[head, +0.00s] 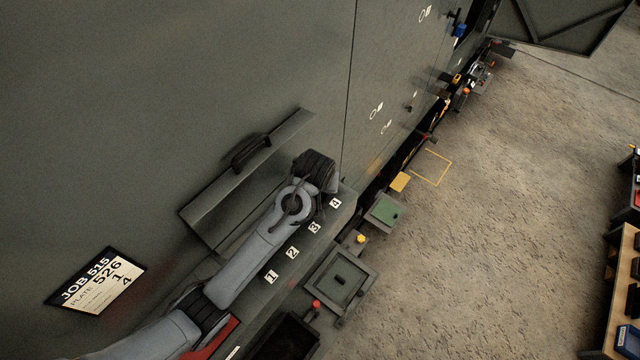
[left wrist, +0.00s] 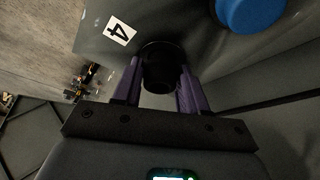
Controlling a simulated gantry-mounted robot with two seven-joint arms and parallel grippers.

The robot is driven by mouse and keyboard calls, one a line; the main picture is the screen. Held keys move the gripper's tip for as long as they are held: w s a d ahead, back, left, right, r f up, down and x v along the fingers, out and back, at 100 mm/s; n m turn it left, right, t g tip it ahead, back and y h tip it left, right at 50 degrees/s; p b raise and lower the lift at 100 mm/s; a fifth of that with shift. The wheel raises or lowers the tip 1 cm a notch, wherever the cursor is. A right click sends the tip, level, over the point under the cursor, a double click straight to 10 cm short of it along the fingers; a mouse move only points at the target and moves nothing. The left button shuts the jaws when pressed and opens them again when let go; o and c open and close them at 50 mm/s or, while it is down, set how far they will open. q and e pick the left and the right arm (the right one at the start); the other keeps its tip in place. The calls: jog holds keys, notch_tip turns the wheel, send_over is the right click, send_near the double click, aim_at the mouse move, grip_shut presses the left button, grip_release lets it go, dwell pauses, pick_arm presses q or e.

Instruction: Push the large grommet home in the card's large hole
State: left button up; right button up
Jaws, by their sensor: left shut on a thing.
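My left gripper (left wrist: 160,72) shows in the left wrist view, its two purple fingers shut on a black round part that looks like the large grommet (left wrist: 159,75). The part's far end is close to a grey surface (left wrist: 190,22) that bears a white label 4 (left wrist: 121,30). I cannot tell whether it touches that surface or sits in a hole. No hole is visible; the part and fingers cover that spot. In the head view my left arm reaches over the ledge with labels 1 to 4 (head: 335,203), and its fingers are hidden. My right gripper is in neither view.
A blue round thing (left wrist: 250,12) stands close to the right finger in the left wrist view. In the head view a job sign (head: 96,281) is at lower left, a slanted shelf with a handle (head: 247,160) is behind the arm, and green-topped trays (head: 384,212) line the ledge.

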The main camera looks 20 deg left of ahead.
pick_arm(q)
jog(key=o, duration=1.1)
jog(key=shift+f, duration=0.1)
jog(key=shift+s+r, duration=0.2)
jog(key=shift+r, duration=0.25)
jog(key=b+v, duration=0.2)
jog(key=v, duration=0.8)
jog(key=shift+b, duration=0.35)
jog(key=shift+d+r, duration=0.1)
jog(key=shift+d, duration=0.05)
